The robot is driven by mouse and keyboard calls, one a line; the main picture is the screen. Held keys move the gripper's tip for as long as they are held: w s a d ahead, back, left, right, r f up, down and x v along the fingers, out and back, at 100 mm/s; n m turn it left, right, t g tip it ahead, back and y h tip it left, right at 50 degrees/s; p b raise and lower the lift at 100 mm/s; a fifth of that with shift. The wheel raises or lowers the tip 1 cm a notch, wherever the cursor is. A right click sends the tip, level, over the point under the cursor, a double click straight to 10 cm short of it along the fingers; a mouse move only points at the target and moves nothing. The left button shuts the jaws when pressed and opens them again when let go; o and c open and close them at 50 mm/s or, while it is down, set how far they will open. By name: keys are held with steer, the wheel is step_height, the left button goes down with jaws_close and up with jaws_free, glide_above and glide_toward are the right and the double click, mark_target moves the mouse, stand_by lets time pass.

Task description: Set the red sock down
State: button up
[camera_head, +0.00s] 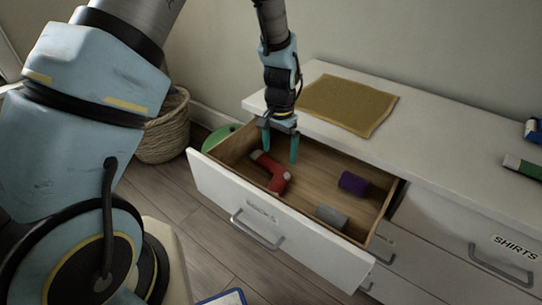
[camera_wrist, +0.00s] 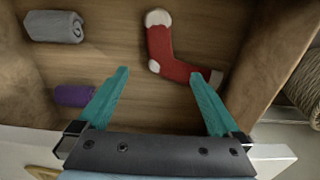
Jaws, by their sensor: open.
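The red sock (camera_head: 274,174) with whitish toe and cuff lies on the bottom of the open wooden drawer (camera_head: 340,226), towards its left end. In the wrist view the sock (camera_wrist: 170,52) lies bent, beyond my fingertips. My gripper (camera_head: 280,149) points down over the drawer with its teal fingers apart and nothing between them.
A grey roll (camera_head: 330,217) and a purple roll (camera_head: 353,183) lie in the drawer's right part. A mustard cloth (camera_head: 350,104) lies on the dresser top (camera_head: 425,145). A wicker basket (camera_head: 166,130) stands on the floor at left. The drawer walls surround my fingers.

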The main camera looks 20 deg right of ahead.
steer(key=w+a+r+n, duration=0.25)
steer(key=a+r, duration=0.25)
steer(key=a, duration=0.3)
steer(key=w+a+r+n, duration=0.25)
steer(key=a+r, duration=0.35)
steer(key=a, duration=0.3)
steer(key=s+a+r+n, duration=0.3)
steer(key=a, duration=0.5)
steer(key=s+a+r+n+t, duration=0.1)
steer(key=s+a+r+n, duration=0.2)
steer(key=a, duration=0.5)
steer(key=shift+a+t, duration=0.3)
steer(key=shift+r, duration=0.15)
